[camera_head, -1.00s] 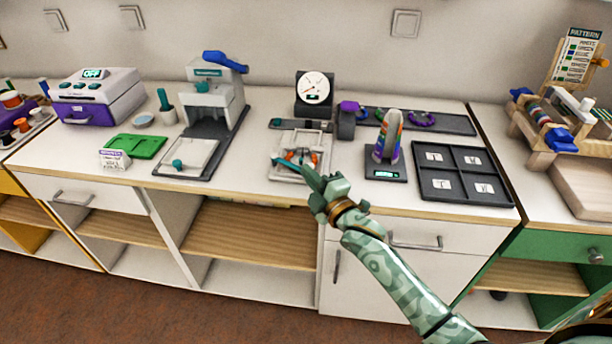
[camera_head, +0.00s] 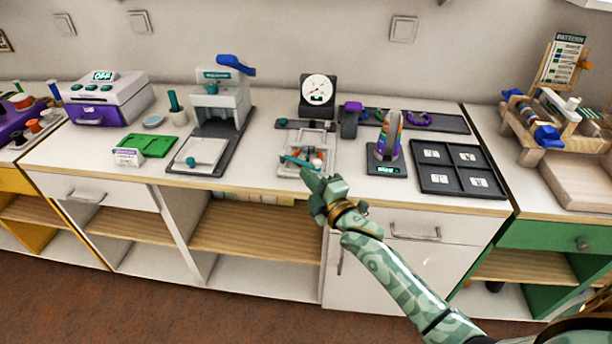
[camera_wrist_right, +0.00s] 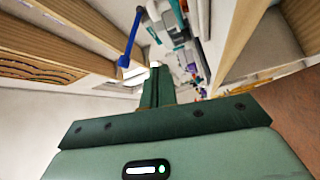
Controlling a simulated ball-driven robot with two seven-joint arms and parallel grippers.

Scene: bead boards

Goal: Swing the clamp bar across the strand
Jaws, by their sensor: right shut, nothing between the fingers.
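The gauge fixture stands at the middle of the counter, with a pale bed plate (camera_head: 290,171) in front of its round dial (camera_head: 318,89). A teal bar (camera_head: 298,161), which looks like the clamp bar, lies slantwise over the plate. Small orange parts (camera_head: 319,155) show beside it; I cannot make out the strand clearly. My right gripper (camera_head: 308,175) is shut and empty at the plate's near right edge, just in front of the bar. Whether it touches the bar is unclear. Its closed green fingers also show in the right wrist view (camera_wrist_right: 157,86). My left gripper is out of view.
A display stand with a striped cone (camera_head: 390,130) and a dark sectioned tray (camera_head: 458,170) stand to the right. A press with a blue lever (camera_head: 236,64) and a green mat (camera_head: 147,146) are to the left. Bare counter lies between press and fixture.

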